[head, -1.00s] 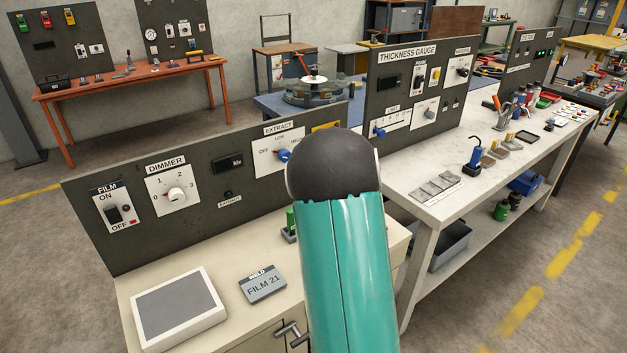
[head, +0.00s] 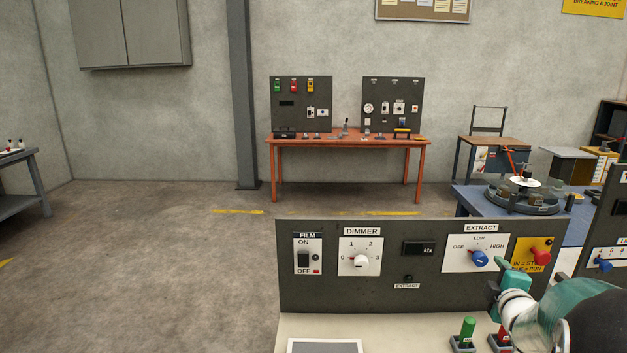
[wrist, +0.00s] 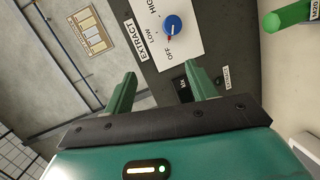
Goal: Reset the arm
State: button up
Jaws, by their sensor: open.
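My gripper (wrist: 163,88) is open in the wrist view, its two green fingers apart with nothing between them. Beyond the fingers is the dark control panel, with the blue EXTRACT knob (wrist: 173,25) above the gap between them. In the head view my teal and black arm fills the lower right corner, in front of the panel's right end. The fingers cannot be made out clearly there. The arm hides part of the bench top and the lower part of the yellow plate with a red button (head: 541,257).
The dark panel (head: 340,285) stands on a pale bench with a white-framed pad (head: 325,347). A green-handled part (head: 467,330) and a red one (head: 503,338) stand near my arm. A blue table (head: 470,200) is behind right. Floor at left is clear.

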jog(key=s+a+r+m+g+y, duration=0.1)
jog(key=s+a+r+m+g, duration=0.1)
jog(key=s+a+m, duration=0.35)
jog(key=s+a+r+m+g, duration=0.2)
jog(key=s+a+m, duration=0.1)
jog(key=a, duration=0.5)
jog(key=s+a+f+m+g+y, duration=0.1)
jog(key=s+a+m+g, duration=0.1)
jog(key=s+a, duration=0.5)
jog(key=s+a+f+m+g+y, duration=0.1)
jog(key=s+a+m+g+y, duration=0.1)
jog(key=s+a, duration=0.5)
jog(key=s+m+g, duration=0.1)
jog(key=s, duration=0.4)
jog(key=shift+a+f+g, duration=0.25)
jog(key=shift+a+g, duration=0.15)
